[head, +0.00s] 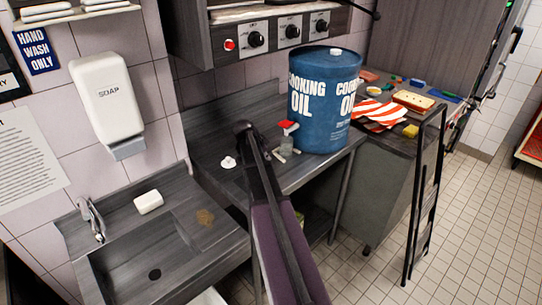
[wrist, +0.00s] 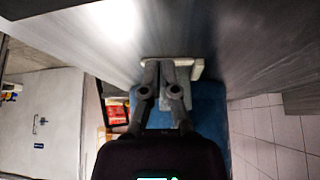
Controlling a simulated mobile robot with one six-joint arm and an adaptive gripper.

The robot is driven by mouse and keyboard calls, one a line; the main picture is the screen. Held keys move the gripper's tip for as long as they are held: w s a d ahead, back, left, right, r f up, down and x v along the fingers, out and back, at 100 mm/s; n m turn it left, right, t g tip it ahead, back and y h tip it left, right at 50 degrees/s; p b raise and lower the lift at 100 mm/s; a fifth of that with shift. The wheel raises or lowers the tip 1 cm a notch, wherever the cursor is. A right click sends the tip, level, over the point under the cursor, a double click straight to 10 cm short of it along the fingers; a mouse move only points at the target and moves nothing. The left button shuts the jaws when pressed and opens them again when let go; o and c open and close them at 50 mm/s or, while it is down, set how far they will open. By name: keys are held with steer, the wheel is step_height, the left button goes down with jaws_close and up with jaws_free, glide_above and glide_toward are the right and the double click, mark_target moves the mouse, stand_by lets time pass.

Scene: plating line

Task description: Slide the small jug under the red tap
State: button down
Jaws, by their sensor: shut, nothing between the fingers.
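The red tap (head: 288,125) sticks out from the left side of the blue cooking oil drum (head: 325,110) on the steel counter. The small jug (head: 287,144) is a greyish vessel standing close below the tap, with a pale flat piece at its foot. I cannot tell whether it is exactly centred under the spout. In the wrist view, my gripper (wrist: 163,68) is shut and empty, its fingertips right in front of the jug (wrist: 184,76). Touching or apart is unclear. The drum (wrist: 208,108) shows behind. My arm hides the fingertips in the head view.
A small white object (head: 229,162) lies on the counter left of my arm. A sink (head: 155,275) with a soap bar (head: 148,202) is at the lower left. A striped cloth (head: 380,115) and a tray (head: 413,100) lie right of the drum. A dark rack (head: 428,190) stands at right.

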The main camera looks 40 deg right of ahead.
steer(key=p+v, duration=0.5)
steer(key=v, duration=0.2)
steer(key=shift+r, duration=0.1)
steer(key=shift+a, duration=0.15)
stand_by(0.4)
